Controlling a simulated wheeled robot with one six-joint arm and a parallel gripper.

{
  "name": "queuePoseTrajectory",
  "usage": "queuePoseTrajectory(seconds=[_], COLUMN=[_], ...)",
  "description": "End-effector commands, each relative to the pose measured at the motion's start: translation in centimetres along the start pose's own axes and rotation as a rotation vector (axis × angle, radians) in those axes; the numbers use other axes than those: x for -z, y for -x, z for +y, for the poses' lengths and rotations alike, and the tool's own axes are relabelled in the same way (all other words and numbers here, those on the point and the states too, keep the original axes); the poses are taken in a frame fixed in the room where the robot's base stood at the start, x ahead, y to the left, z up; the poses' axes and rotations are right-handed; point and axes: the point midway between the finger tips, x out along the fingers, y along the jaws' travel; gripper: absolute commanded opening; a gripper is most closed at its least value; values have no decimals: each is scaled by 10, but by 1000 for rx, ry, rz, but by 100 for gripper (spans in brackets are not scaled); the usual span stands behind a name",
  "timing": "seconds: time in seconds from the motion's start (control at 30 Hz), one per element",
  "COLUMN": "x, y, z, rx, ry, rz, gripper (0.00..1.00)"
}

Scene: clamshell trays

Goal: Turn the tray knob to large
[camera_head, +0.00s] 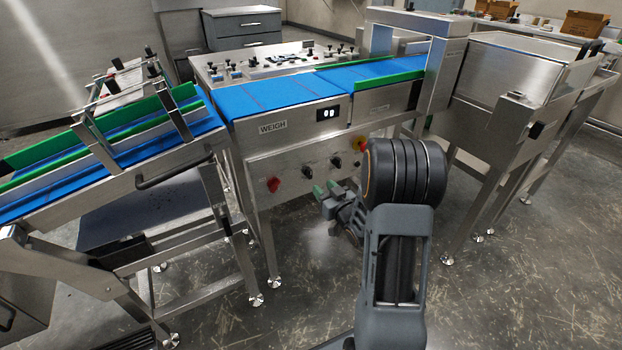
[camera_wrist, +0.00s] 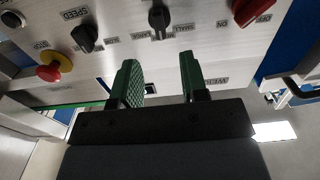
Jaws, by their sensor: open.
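The tray knob (camera_wrist: 158,17) is a black knob on the steel front panel, with small upside-down lettering around it, at the top middle of the wrist view. In the head view I take it to be the left of two black knobs (camera_head: 307,171). Which size its pointer marks is too small to tell. My gripper (camera_wrist: 160,78) has green ridged fingers, spread apart with nothing between them. The knob lies beyond the fingertips, apart from them. In the head view my gripper (camera_head: 326,190) is in front of and below the panel.
The speed knob (camera_wrist: 85,37) and a red emergency stop (camera_wrist: 50,69) on a yellow base are left of the tray knob in the wrist view. A red switch (camera_wrist: 250,10) is to its right. The blue weigh belt (camera_head: 285,92) runs above the panel. Open floor lies below.

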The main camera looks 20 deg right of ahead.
Motion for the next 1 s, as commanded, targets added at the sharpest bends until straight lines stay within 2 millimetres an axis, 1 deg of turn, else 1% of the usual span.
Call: queuePoseTrajectory(seconds=[0.03,0.2,0.4,0.6,0.93,0.97,1.0], x=[-2,-2,-2,-1,0,0,0], y=[-11,-42,-67,-79,-81,-81,-81], z=[-1,0,0,0,0,0,0], rx=[4,2,1,-1,-1,-1,-1], ry=[2,1,0,0,0,0,0], rz=[2,1,0,0,-1,-1,-1], gripper=[40,40,40,40,40,39,36])
